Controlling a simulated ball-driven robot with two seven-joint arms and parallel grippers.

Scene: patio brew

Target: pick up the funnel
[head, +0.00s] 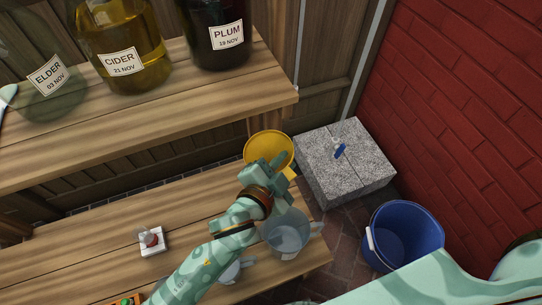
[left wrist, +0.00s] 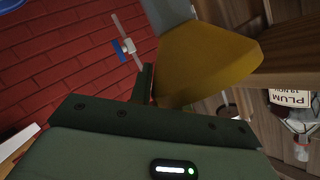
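The yellow funnel (head: 268,143) is at the far right end of the lower bench in the head view, its wide round mouth facing up. My left gripper (head: 270,162) is at its near rim and covers part of it. In the left wrist view the funnel's yellow side (left wrist: 205,62) is close, right beside a dark finger of my left gripper. The gap between the fingers is hidden, so I cannot tell if they are closed on the rim. I cannot tell if the funnel rests on the bench. My right gripper is out of view.
A clear jug (head: 286,234) stands close below my left wrist. The upper shelf (head: 215,92) holds large labelled jars, including PLUM (head: 215,40). A granite block (head: 345,170), a blue-handled tap (head: 340,150) and a blue bucket (head: 402,235) are at right.

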